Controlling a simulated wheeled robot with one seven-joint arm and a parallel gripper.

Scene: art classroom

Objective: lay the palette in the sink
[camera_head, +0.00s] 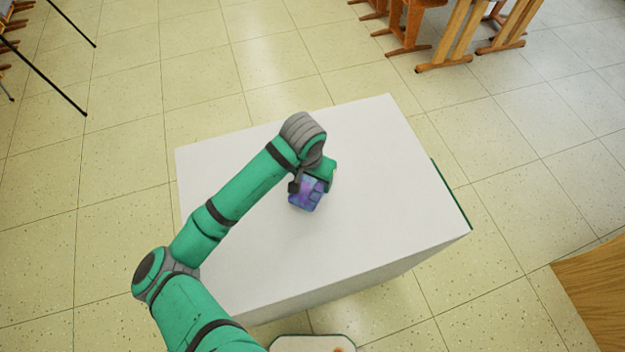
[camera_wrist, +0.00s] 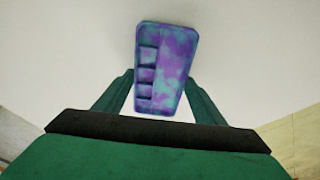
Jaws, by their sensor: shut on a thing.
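The palette (camera_head: 306,194) is a small purple and teal tray with a row of wells along one side. In the head view it is at the middle of the white table, partly hidden by my gripper. In the wrist view the palette (camera_wrist: 168,65) lies between the two green fingers. My gripper (camera_wrist: 160,92) is shut on the near part of it. In the head view my gripper (camera_head: 310,180) is right above the white tabletop (camera_head: 390,160). I cannot tell whether the palette touches the table. No sink is in view.
The rest of the tabletop is bare. Wooden easels or stools (camera_head: 460,40) stand at the top right on the tiled floor. A wooden surface (camera_head: 595,290) is at the lower right edge. Thin dark legs (camera_head: 60,80) stand at the top left. Open floor surrounds the table.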

